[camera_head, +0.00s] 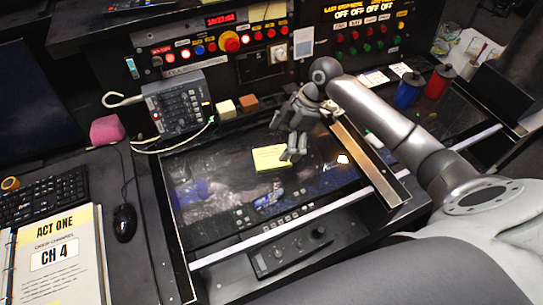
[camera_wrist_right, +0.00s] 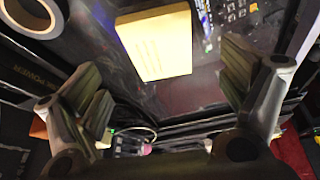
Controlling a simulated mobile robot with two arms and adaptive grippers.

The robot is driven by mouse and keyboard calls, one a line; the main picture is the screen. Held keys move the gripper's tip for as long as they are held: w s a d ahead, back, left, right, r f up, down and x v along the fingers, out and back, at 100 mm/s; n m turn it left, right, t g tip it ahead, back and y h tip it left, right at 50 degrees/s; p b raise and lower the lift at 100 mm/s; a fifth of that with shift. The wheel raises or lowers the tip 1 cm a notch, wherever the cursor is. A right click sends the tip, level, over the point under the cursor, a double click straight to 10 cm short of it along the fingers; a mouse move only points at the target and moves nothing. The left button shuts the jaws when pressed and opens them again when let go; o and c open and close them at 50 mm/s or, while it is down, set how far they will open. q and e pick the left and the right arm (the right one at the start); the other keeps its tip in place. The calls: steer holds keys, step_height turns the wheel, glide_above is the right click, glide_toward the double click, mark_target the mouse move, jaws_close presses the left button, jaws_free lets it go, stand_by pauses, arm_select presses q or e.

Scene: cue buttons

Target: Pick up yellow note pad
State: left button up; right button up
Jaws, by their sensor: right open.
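The yellow note pad (camera_head: 270,158) lies on the dark glossy panel in the middle of the desk. In the right wrist view the pad (camera_wrist_right: 157,44) shows as a pale yellow block with faint lines on it, beyond the fingers and roughly between them. My right gripper (camera_head: 289,143) is above the panel, close to the pad's right side in the head view. Its fingers (camera_wrist_right: 165,98) are spread apart with nothing between them. I cannot tell the exact height of the fingers above the pad. My left gripper is not in view.
A grey button box (camera_head: 175,105) with cables stands behind left. Small yellow and orange blocks (camera_head: 248,103) sit at the panel's back edge. A tan-edged bar (camera_head: 370,160) lies right of my gripper. Blue and red cylinders (camera_head: 408,91) stand at right. The panel left of the pad is clear.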

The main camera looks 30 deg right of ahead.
mark_target(276, 156)
steer(key=p+x, duration=0.1)
steer(key=x, duration=0.3)
steer(key=shift+s+d+f+p, duration=0.1)
steer(key=shift+d+f+p, duration=0.05)
steer(key=shift+f+p, duration=0.2)
steer(key=shift+f, duration=0.2)
steer(key=shift+c, duration=1.8)
steer(key=c, duration=0.7)
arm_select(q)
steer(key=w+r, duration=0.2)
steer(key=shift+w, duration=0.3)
arm_select(e)
steer(key=shift+c, duration=0.4)
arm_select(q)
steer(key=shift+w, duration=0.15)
